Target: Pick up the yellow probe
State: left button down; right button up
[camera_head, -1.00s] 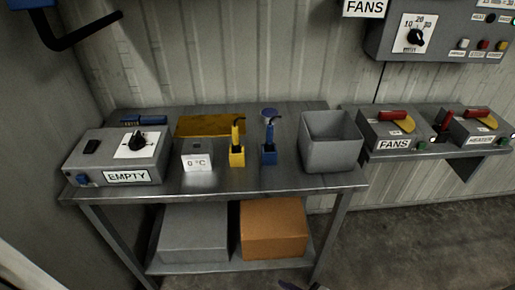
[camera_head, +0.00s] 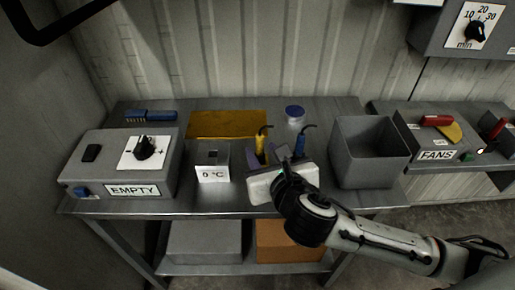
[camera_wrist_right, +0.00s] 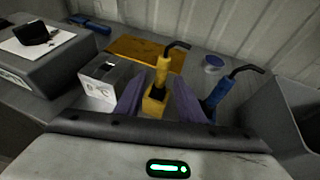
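The yellow probe (camera_head: 262,135) stands upright on the bench, its lower part hidden behind my right gripper in the head view. In the right wrist view, the yellow probe (camera_wrist_right: 162,76) has a bent black top and sits in a yellow block holder (camera_wrist_right: 155,104). My right gripper (camera_head: 273,157) is at the front of the probe. Its two purple fingers are apart, one on each side of the probe and holder in the right wrist view (camera_wrist_right: 160,92); I see no clear contact. My left gripper is not in view.
A blue probe (camera_head: 301,140) stands close on the right, near the right finger. A white 0 °C block (camera_head: 213,172) is on the left. A grey open bin (camera_head: 370,182), a grey EMPTY box (camera_head: 120,166), a yellow plate (camera_head: 228,123) and a blue-lidded can (camera_head: 294,113) share the bench.

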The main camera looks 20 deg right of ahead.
jog(key=x, duration=0.7)
jog(key=shift+w+r, duration=0.1)
jog(key=shift+w, duration=0.1)
grip_shut()
